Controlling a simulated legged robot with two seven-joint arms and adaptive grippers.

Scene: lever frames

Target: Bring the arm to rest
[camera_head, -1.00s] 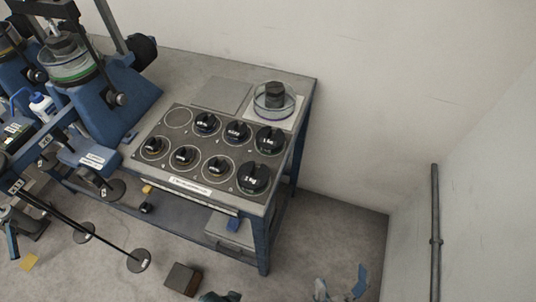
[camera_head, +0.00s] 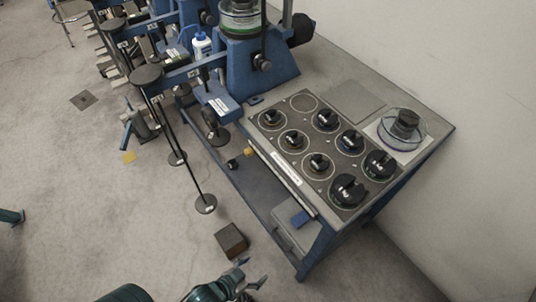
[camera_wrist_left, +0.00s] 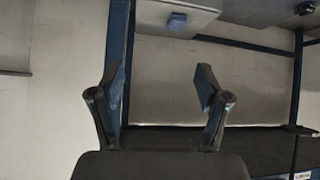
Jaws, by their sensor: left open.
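My left gripper (camera_head: 252,276) shows at the bottom of the head view, with its dark teal wrist coming in from the lower edge. It is in front of the near end of the lever bench (camera_head: 318,262), low over the floor. In the left wrist view its two fingers (camera_wrist_left: 160,90) stand wide apart with nothing between them. Beyond them are a blue bench leg (camera_wrist_left: 119,40) and a pale surface. My right gripper is not in view.
The bench top carries several dark knobbed weights in round recesses, such as one at the near corner (camera_head: 347,190), and a clear dish (camera_head: 402,130). A brown block (camera_head: 231,240) lies on the floor near my gripper. Open floor (camera_head: 80,200) lies to the left.

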